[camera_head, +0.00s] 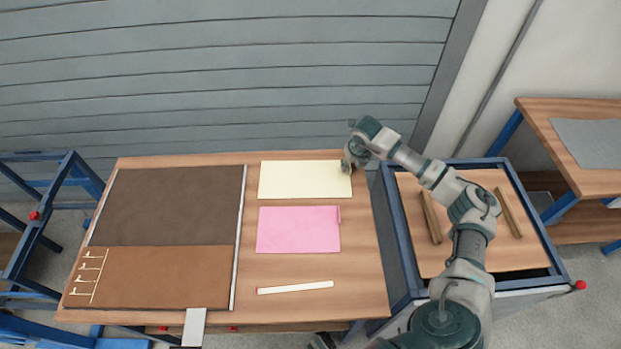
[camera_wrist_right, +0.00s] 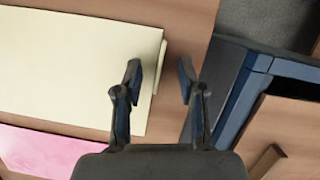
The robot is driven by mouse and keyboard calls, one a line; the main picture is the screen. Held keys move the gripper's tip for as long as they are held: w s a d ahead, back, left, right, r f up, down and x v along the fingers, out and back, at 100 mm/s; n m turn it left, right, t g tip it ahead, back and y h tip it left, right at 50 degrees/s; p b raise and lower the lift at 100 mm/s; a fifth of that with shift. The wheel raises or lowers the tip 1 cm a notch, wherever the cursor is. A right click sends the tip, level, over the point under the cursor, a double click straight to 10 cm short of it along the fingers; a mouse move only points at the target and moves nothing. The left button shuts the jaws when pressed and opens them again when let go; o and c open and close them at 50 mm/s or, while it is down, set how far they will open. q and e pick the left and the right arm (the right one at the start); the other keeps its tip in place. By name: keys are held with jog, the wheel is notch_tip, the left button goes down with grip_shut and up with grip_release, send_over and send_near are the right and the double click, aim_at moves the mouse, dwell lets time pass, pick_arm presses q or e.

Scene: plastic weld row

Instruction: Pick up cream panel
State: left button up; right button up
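The cream panel (camera_head: 300,180) lies flat at the back of the wooden table, and it fills the left of the right wrist view (camera_wrist_right: 60,60). A small upright tab (camera_wrist_right: 161,68) stands at its right edge. My right gripper (camera_head: 350,163) is at the panel's right end. In the right wrist view its fingers (camera_wrist_right: 158,78) are open, one over the panel and one beyond its right edge, with the tab showing between and beyond them. Contact with the panel cannot be told. My left gripper does not show.
A pink panel (camera_head: 297,231) lies just in front of the cream one, and a thin white strip (camera_head: 295,288) nearer the front. A dark brown board (camera_head: 165,205) covers the table's left. A blue-framed cart (camera_head: 408,265) with wooden bars stands right of the table (camera_head: 362,265).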

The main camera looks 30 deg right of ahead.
jog(key=shift+f, duration=0.3)
grip_shut()
jog(key=shift+r, duration=0.1)
